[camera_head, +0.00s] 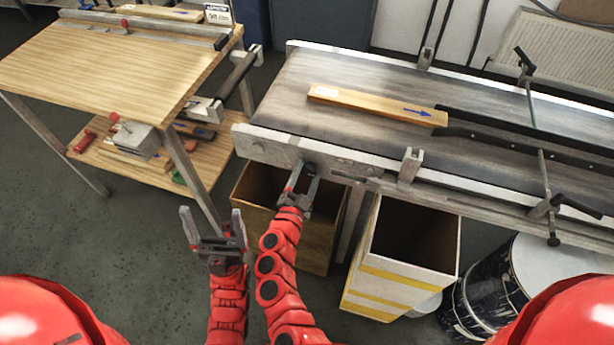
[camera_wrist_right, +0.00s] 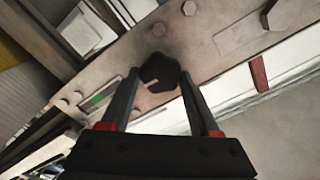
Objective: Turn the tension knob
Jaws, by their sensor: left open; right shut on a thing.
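The tension knob (camera_wrist_right: 160,72) is dark, with a pale mark on its face, and sits on the metal side plate of the conveyor. My right gripper (camera_head: 304,172) reaches this side plate at the conveyor's near left end. In the right wrist view its two fingers lie on either side of the knob, shut on it. In the head view the fingers largely hide the knob. My left gripper (camera_head: 212,222) is open and empty, lower left of the right one, over the floor and apart from the conveyor.
A wooden board (camera_head: 375,106) with a blue arrow lies on the conveyor belt (camera_head: 300,85). A brown bin (camera_head: 255,200) and a white bin with yellow stripes (camera_head: 380,290) stand below the conveyor. A wooden workbench (camera_head: 110,60) stands left. Open floor lies at lower left.

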